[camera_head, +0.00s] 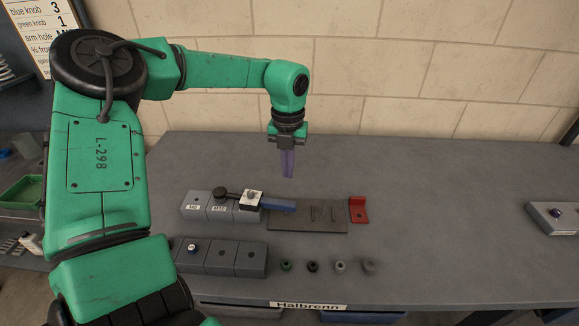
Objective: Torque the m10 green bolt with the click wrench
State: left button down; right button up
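My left gripper (288,172) hangs above the far side of the table, pointing down, with its purple fingers clear of everything. They are seen nearly edge-on, so any gap between them is hidden. A wrench-like tool with a blue handle (279,205) and a dark round end (220,193) lies across labelled grey blocks and a dark mat. This looks like the click wrench. A small green-tinted bolt or nut (286,266) stands in the front row. One block label appears to read M10 (218,209). My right gripper is out of view.
Dark and grey fasteners (340,267) stand beside the green one. A red bracket (358,209) stands by the mat (335,224). A grey block (550,222) sits far right; the table between is clear.

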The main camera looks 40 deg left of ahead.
pick_arm(q)
notch_tip(320, 180, down, 7)
jog(key=b, duration=0.4)
jog(key=shift+s+d+r+b, duration=0.1)
jog(key=shift+b, duration=0.2)
jog(key=shift+r, duration=0.1)
jog(key=shift+s+d, duration=0.1)
jog(key=shift+s, duration=0.05)
dwell(1.4)
jog(key=shift+s+d, duration=0.1)
jog(key=shift+s, duration=0.15)
